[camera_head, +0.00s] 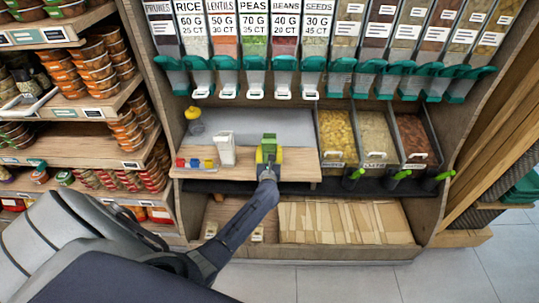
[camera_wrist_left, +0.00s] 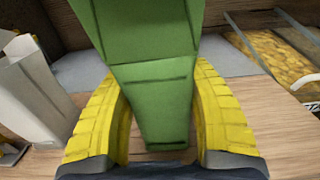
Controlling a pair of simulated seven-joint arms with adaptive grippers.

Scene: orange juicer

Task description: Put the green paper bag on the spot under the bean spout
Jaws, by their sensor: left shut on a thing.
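The green paper bag (camera_head: 268,141) is upright at the front of the wooden counter (camera_head: 305,168). My left gripper (camera_head: 269,156) is shut on it, with a yellow finger on each side of the bag (camera_wrist_left: 150,85) in the left wrist view. I cannot tell whether its base touches the counter. The bean spout (camera_head: 284,78) hangs from the dispenser labelled BEANS (camera_head: 286,20), above and slightly right of the bag in the head view. No marked spot stands out below it. My right gripper is not in view.
A white paper bag (camera_head: 226,150) stands left of the green bag, near small coloured blocks (camera_head: 196,163). Open bins (camera_head: 340,135) with scoops are to the right. The grey panel (camera_head: 300,124) behind the bag is mostly clear. Stacked tubs fill the left shelves.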

